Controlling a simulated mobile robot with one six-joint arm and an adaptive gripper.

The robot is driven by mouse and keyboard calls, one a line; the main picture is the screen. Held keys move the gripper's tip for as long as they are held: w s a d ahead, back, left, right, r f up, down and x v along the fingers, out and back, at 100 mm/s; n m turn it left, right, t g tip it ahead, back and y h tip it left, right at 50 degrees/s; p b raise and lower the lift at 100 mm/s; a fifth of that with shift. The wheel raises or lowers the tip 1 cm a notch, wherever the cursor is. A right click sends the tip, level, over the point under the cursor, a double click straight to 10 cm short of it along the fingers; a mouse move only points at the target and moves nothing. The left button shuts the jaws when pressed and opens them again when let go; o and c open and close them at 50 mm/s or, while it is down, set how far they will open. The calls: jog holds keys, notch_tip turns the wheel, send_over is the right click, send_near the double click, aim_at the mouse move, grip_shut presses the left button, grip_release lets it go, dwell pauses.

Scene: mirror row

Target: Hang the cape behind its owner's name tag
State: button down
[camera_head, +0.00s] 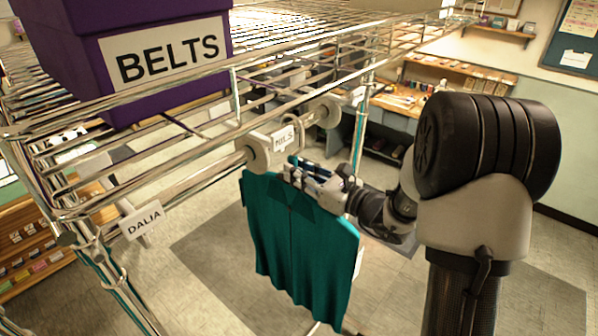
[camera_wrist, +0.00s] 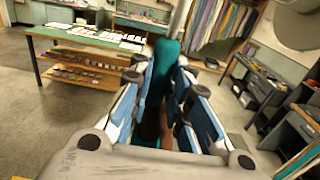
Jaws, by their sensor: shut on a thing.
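A teal cape (camera_head: 298,250) hangs down from my gripper (camera_head: 312,180), which is shut on its top part. In the wrist view my gripper (camera_wrist: 165,105) has the teal cape (camera_wrist: 164,62) between its fingers. A white name tag reading NILS (camera_head: 284,138) hangs beside a round pale disc on the rail, just above the cape. Another tag reading DALIA (camera_head: 142,220) hangs further left and nearer. Any name on the cape cannot be read. Whether the cape's top touches the rail cannot be told.
A purple BELTS box (camera_head: 150,55) stands on the wire shelf (camera_head: 130,145) above the rail. Chrome posts (camera_head: 361,125) hold the rack. A work table (camera_wrist: 95,40) and hanging fabrics (camera_wrist: 225,22) stand further off. Grey floor (camera_head: 220,285) lies open below.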

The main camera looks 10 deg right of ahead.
jog(key=shift+f, duration=0.15)
jog(key=c, duration=1.4)
grip_release()
jog(key=shift+o, duration=0.3)
jog(key=shift+f, duration=0.1)
jog(key=o, duration=0.5)
jog(key=shift+o, duration=0.2)
jog(key=shift+v, duration=6.05)
